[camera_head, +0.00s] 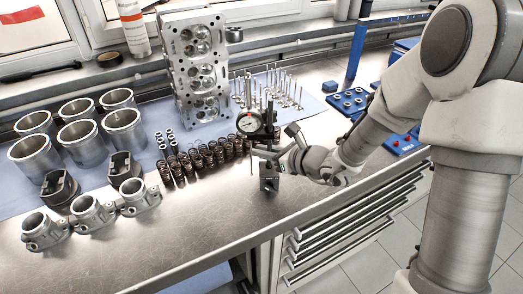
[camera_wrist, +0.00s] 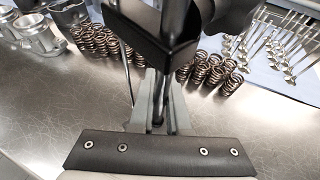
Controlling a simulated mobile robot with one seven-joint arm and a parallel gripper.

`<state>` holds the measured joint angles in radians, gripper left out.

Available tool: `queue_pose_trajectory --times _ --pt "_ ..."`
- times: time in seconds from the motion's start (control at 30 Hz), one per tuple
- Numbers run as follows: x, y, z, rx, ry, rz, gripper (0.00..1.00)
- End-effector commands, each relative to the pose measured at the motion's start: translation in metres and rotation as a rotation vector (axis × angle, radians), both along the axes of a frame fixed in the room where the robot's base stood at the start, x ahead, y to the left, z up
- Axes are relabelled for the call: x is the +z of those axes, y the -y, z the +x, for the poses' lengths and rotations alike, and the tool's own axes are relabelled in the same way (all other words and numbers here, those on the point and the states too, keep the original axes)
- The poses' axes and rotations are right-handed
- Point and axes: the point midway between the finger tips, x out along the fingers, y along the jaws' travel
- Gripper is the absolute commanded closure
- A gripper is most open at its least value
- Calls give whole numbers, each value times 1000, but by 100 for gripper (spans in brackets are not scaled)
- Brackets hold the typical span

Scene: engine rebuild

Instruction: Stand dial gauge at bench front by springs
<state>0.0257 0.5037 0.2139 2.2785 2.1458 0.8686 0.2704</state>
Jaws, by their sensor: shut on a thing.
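The dial gauge (camera_head: 249,123) stands upright on its stand, with a white round face and a dark block base (camera_head: 269,183) at the bench front. My gripper (camera_head: 262,152) is shut on the gauge's stand, coming from the right. In the wrist view, the gripper fingers (camera_wrist: 157,110) close around the thin post below a black clamp block (camera_wrist: 165,45). The coiled springs (camera_head: 205,157) stand in rows just behind and left of the gauge. They also show in the wrist view (camera_wrist: 208,72) on both sides of the stand. Whether the base touches the bench is hard to tell.
A cylinder head (camera_head: 196,65) stands at the back, with valves (camera_head: 270,88) on its right. Cylinder liners (camera_head: 82,143) and metal housings (camera_head: 92,213) fill the left. Blue trays (camera_head: 348,102) lie at the right. The front bench strip (camera_head: 205,225) is clear.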

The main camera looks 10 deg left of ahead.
Motion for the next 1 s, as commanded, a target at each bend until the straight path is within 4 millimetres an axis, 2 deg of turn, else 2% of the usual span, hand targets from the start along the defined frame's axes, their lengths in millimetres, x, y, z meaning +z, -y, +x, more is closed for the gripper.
queue_pose_trajectory --times 0.33,0.37,0.4,0.53,0.57,0.87,1.0 --pt "0 -1 1 1 6 4 100" --pt "0 -1 1 1 6 4 84" --pt "0 -1 1 1 6 4 76" --pt "-1 0 1 1 4 2 53" --pt "-1 0 1 1 3 2 50" --pt "-4 2 -1 -1 -4 -2 50" --pt "3 12 -6 -4 -1 -2 50"
